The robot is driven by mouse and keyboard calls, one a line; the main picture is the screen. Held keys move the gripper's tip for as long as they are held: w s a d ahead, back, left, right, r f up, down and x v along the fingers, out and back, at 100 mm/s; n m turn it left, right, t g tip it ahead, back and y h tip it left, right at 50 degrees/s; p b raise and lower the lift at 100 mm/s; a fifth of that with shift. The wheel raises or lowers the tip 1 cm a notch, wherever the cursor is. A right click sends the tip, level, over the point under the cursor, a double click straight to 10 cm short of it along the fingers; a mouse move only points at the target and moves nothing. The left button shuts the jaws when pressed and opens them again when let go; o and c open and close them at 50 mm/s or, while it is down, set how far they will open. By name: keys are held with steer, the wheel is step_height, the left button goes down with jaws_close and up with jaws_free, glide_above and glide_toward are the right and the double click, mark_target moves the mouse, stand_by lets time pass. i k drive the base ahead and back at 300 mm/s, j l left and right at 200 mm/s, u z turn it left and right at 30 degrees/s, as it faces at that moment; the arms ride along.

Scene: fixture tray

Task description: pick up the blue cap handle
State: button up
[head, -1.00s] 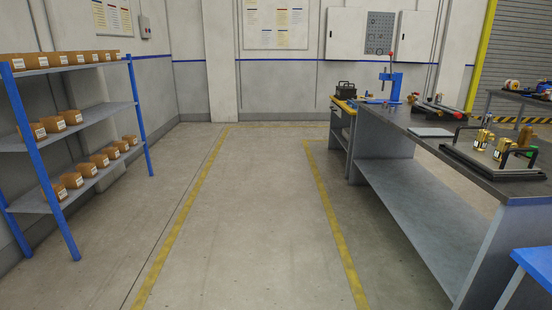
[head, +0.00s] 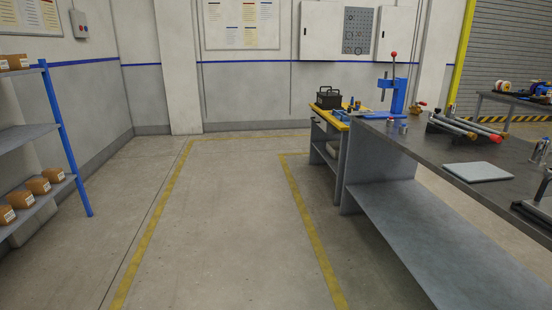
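I cannot make out a blue cap handle in the head view. The dark fixture tray (head: 535,212) sits on the long workbench (head: 437,157) and is mostly cut off by the right edge of the picture. Only its near corner and part of a black handle show; most of what it holds is out of view. My gripper is not in view.
A blue press (head: 398,97) with a red knob stands at the workbench's far end. A grey plate (head: 478,171) and red-ended bars (head: 465,127) lie on top. A yellow-topped bench (head: 334,119) stands beyond, shelving (head: 62,140) at left. The floor aisle (head: 230,220) is clear.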

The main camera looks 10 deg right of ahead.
mark_target(402, 130)
steer(key=i+j+z, duration=0.1)
steer(key=i, duration=1.7)
